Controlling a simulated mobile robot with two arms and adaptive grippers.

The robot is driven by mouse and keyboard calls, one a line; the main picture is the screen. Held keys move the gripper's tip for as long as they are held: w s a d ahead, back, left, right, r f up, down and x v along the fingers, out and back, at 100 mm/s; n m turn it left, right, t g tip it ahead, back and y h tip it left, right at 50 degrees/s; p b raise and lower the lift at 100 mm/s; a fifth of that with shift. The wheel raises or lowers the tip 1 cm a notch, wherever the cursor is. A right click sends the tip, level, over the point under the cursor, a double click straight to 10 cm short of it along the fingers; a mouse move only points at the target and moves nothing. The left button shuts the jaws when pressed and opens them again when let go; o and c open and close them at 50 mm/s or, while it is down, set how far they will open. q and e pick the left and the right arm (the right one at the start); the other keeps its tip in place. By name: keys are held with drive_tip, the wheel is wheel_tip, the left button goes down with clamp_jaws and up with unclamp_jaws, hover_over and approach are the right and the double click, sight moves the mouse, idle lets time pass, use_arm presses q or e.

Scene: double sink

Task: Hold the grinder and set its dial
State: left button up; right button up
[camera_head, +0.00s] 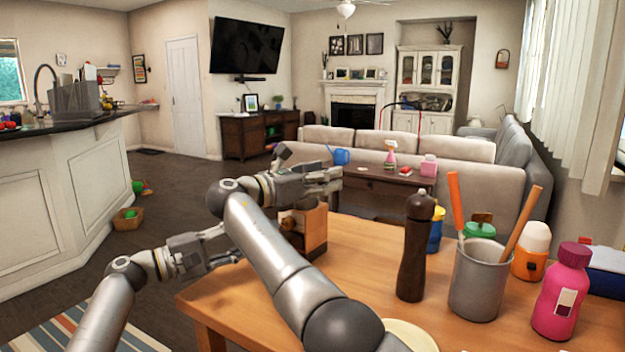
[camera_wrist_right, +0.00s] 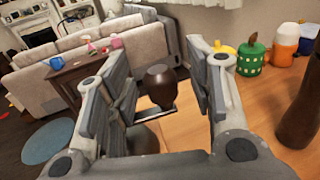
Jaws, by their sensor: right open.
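My right gripper (camera_head: 312,180) is open above a small wooden box-like thing (camera_head: 313,232), which may be the grinder, at the table's far left corner. The right arm hides part of it, and a brown round part shows at its side. In the right wrist view, a dark brown rounded knob (camera_wrist_right: 158,84) shows between the spread fingers; whether they touch it I cannot tell. My left gripper (camera_head: 212,246) is left of the wooden thing, its jaw opening unclear. A tall dark brown mill (camera_head: 414,255) stands upright on the table, apart from both grippers.
Right on the wooden table (camera_head: 365,265) stand a grey cup (camera_head: 478,285) with utensils, a pink bottle (camera_head: 562,295), an orange-and-white bottle (camera_head: 531,252) and a green jar (camera_head: 480,230). The table between the wooden thing and the mill is clear. A sofa (camera_head: 450,185) stands behind.

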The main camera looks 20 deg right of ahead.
clamp_jaws()
idle(0.7)
